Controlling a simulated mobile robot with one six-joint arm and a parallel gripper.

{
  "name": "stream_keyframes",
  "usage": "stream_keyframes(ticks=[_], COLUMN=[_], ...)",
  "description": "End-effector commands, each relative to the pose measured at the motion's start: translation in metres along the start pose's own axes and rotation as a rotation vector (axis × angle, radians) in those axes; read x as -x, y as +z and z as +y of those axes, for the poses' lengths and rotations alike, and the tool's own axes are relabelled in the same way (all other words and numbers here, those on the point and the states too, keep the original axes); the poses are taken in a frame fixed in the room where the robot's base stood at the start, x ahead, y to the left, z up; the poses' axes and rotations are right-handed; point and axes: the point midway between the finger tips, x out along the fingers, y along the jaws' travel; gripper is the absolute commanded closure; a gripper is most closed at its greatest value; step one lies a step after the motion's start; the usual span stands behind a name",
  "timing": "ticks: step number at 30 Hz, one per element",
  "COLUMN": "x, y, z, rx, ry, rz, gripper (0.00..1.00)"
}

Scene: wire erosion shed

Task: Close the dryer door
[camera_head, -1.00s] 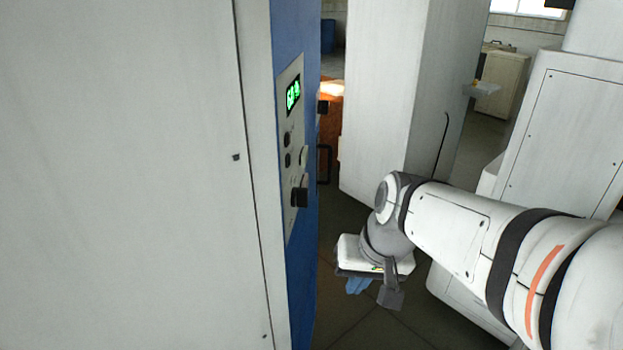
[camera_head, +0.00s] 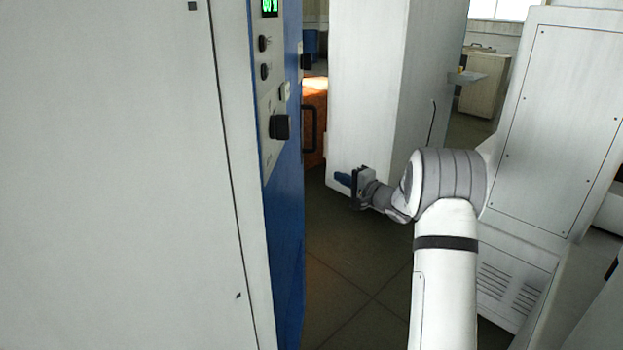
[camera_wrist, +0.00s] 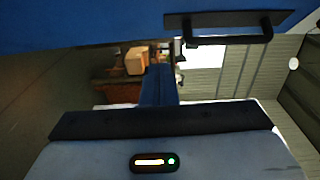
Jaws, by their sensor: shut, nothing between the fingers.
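The dryer appears to be the tall cabinet at the left of the head view, with a white side and a blue front (camera_head: 284,245) seen almost edge-on. A black bar handle (camera_head: 309,129) stands out from the front. In the wrist view a blue panel (camera_wrist: 80,22) with a black handle (camera_wrist: 232,38) crosses the top. I cannot tell how far the door is open. My gripper (camera_head: 343,179) is shut and empty, right of the blue front and lower than the handle, apart from both. Its blue fingers also show in the wrist view (camera_wrist: 158,85).
A control panel (camera_head: 270,90) with a green display and knobs is on the cabinet's blue front. A white column-like cabinet (camera_head: 365,80) stands behind my gripper. A white machine housing (camera_head: 560,125) stands at the right. Dark tiled floor (camera_head: 345,270) lies clear between.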

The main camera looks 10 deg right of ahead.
Motion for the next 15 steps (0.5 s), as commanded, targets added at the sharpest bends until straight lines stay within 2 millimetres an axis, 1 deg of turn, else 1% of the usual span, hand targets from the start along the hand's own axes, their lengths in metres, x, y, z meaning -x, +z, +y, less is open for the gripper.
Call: stream_keyframes(ticks=[1,3,5,7,11,15], x=[-0.001,-0.003,-0.007,-0.016,-0.04,-0.071], y=[-0.008,-0.014,-0.016,-0.016,-0.015,-0.016], z=[0.008,0.01,0.01,0.009,0.008,0.008], rx=[-0.005,-0.008,-0.009,-0.009,-0.008,-0.009], ry=[-0.012,-0.024,-0.028,-0.029,-0.028,-0.027], rz=[0.019,0.035,0.039,0.039,0.036,0.035], gripper=[1.0,1.0,1.0,1.0,1.0,1.0])
